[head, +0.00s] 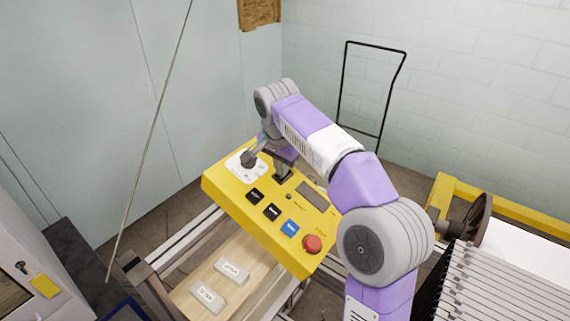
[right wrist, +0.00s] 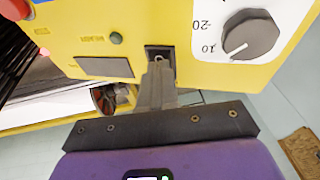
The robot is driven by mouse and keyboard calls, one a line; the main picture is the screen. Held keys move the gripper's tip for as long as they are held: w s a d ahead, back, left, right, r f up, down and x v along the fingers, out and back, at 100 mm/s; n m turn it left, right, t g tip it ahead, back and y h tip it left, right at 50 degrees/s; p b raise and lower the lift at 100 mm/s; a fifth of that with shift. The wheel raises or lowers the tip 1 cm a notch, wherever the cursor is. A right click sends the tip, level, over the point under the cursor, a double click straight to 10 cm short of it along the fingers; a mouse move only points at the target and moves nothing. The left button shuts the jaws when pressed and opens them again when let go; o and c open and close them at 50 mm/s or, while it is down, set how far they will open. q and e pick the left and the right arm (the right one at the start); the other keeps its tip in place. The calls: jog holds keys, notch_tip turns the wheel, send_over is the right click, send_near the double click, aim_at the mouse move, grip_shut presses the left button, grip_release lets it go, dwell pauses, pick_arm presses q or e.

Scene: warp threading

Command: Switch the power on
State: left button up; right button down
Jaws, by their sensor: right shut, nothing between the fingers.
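The yellow control panel (head: 225,190) stands tilted in the middle of the head view and fills the top of the right wrist view (right wrist: 215,72). A small dark switch plate (right wrist: 152,50) with a metal part in it sits near the panel's edge. My right gripper (right wrist: 158,66) is shut and empty, with its fingertips at this plate and partly covering it. I cannot tell whether they touch the switch or which way it is set. In the head view my right gripper (head: 282,175) comes down onto the panel's far part. My left gripper is not in view.
A dial knob (right wrist: 250,35) on a white plate is beside the switch. The panel also bears black buttons (head: 272,212), a blue button (head: 290,228), a red mushroom button (head: 312,243) and a dark display (head: 313,195). A wooden board (head: 245,255) with two labelled blocks lies below.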

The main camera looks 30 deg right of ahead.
jog(key=r+p, duration=0.1)
jog(key=s+r+p, duration=0.1)
jog(key=r, duration=0.1)
jog(key=shift+d+r, duration=0.2)
jog(key=s+p+v, duration=0.1)
jog(key=p+v, duration=0.1)
jog(key=v, duration=0.8)
jog(key=shift+a+f, duration=0.2)
jog(key=shift+a, duration=0.2)
jog(key=shift+w, duration=0.1)
